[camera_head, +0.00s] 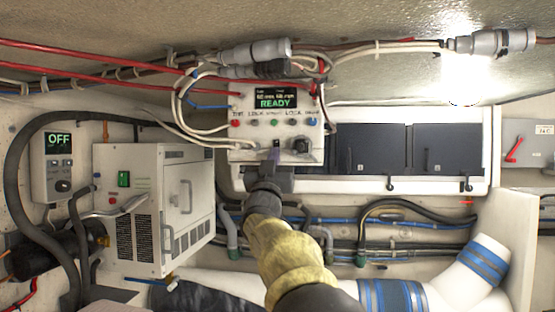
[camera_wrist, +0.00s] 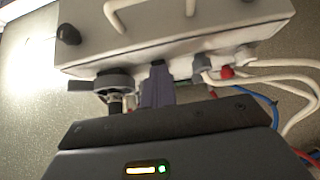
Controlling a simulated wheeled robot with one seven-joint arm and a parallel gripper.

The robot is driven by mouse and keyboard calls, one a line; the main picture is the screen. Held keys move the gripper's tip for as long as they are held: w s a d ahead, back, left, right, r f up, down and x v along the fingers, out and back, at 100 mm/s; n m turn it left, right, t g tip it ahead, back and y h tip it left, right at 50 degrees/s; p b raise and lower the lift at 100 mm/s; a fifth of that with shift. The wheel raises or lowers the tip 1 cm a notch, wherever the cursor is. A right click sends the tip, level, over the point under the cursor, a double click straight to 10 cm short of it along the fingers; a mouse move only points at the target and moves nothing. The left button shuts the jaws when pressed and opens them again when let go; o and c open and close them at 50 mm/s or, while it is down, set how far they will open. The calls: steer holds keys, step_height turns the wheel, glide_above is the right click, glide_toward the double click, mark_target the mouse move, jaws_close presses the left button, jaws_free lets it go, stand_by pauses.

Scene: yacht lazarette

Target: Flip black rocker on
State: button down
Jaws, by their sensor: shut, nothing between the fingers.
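A white control box (camera_head: 240,150) hangs at the top centre, its screen (camera_head: 274,99) reading READY. A row of small coloured buttons runs under the screen. My gripper (camera_head: 277,154) is shut and empty, its narrow purple-grey fingers pointing up at the lower middle of the box front. In the wrist view the fingers (camera_wrist: 157,88) reach the box face (camera_wrist: 180,50). A small dark part (camera_wrist: 158,65) shows at their tips; it may be the black rocker, mostly hidden. I cannot tell its position or whether they touch. A black knob (camera_wrist: 114,82) sits beside the fingers.
White cables and a blue wire loop at the box's left side. A white unit (camera_head: 180,200) with a green switch stands left, near a small panel reading OFF (camera_head: 59,139). Dark panels (camera_head: 370,148) lie right. Pipes and hoses run below; the ceiling is close above.

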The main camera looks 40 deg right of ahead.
steer(key=b+v, duration=0.7)
steer(key=v, duration=0.6)
steer(key=shift+s, duration=0.15)
